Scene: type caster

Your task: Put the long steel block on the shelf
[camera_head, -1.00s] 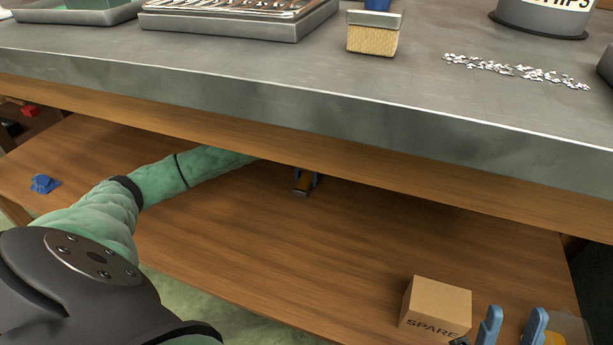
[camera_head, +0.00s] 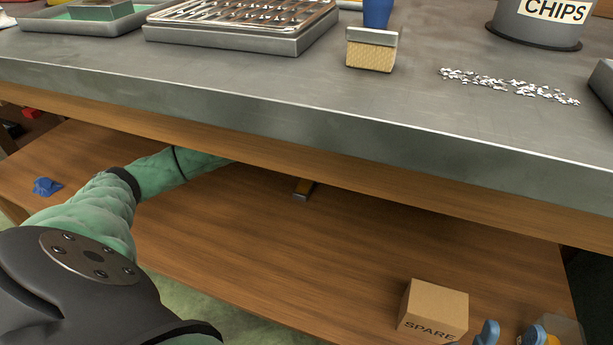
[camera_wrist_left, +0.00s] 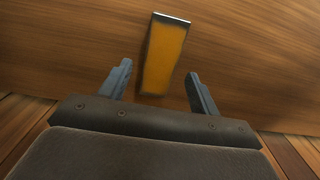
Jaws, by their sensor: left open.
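The long block (camera_head: 304,189) lies on the wooden shelf (camera_head: 240,235) under the bench. It has an orange-brown top and a grey metallic end, and its far part is hidden by the bench edge. It also shows in the left wrist view (camera_wrist_left: 165,52). My left gripper (camera_wrist_left: 158,72) is open there, one finger on each side of the block's near end in the picture, with gaps on both sides. In the head view it is hidden under the bench.
A cardboard box (camera_head: 433,308) marked SPARE stands at the shelf's right front. A blue item (camera_head: 46,187) lies at its left. The bench top (camera_head: 250,85) overhangs the shelf and carries trays, a brush (camera_head: 371,50), metal chips and a chips bin (camera_head: 537,25). The shelf's middle is clear.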

